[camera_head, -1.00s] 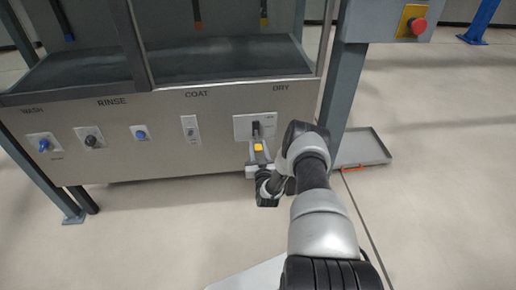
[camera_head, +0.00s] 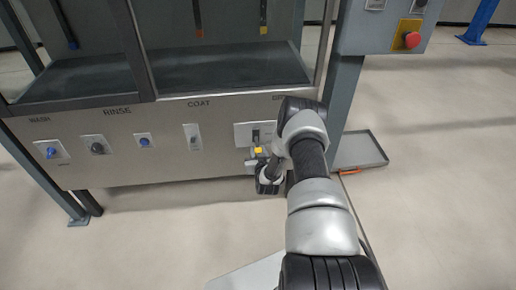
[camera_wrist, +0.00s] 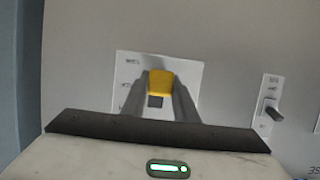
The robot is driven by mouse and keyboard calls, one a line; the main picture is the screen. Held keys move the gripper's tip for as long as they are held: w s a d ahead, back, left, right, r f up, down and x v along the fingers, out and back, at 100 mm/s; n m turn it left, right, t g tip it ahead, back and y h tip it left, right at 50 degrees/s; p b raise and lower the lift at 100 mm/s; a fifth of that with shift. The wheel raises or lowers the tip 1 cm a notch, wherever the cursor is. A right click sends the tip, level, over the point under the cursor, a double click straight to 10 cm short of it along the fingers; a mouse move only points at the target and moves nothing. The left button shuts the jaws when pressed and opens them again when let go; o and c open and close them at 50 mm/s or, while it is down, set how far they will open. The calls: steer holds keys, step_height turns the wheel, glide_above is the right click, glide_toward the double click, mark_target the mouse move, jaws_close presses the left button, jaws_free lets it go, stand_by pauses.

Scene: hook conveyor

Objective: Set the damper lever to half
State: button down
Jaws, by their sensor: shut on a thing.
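The damper lever has a yellow grip (camera_head: 259,150) and sits on a white plate (camera_head: 241,130) on the steel panel under the DRY label. In the wrist view the yellow grip (camera_wrist: 160,82) is between the two grey fingers of my gripper (camera_wrist: 160,92), in front of the plate (camera_wrist: 128,72). My gripper is shut on the grip. A dark slot or stem shows just below the grip there. The marks beside the slot are too blurred to read, so the lever's exact setting cannot be told. In the head view my arm partly covers the plate's right side.
Other controls sit left on the panel: a grey switch (camera_head: 194,138), a blue knob (camera_head: 145,142), a black knob (camera_head: 98,148) and another blue knob (camera_head: 52,152). A grey post (camera_head: 343,100) stands close right of my arm. A tray (camera_head: 360,151) lies on the floor beyond.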

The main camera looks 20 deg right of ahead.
steer(key=shift+s+r+g+y+p, duration=0.15)
steer(key=shift+r+g+y+p, duration=0.25)
steer(key=shift+r+g+p, duration=0.65)
steer(key=shift+f, duration=0.2)
steer(key=c, duration=1.4)
jaws_free()
steer(key=shift+r, duration=0.1)
steer(key=p+v, duration=0.2)
steer(key=v, duration=1.5)
steer(key=shift+r+p, duration=0.3)
steer(key=shift+p, duration=0.1)
steer(key=shift+a, duration=0.1)
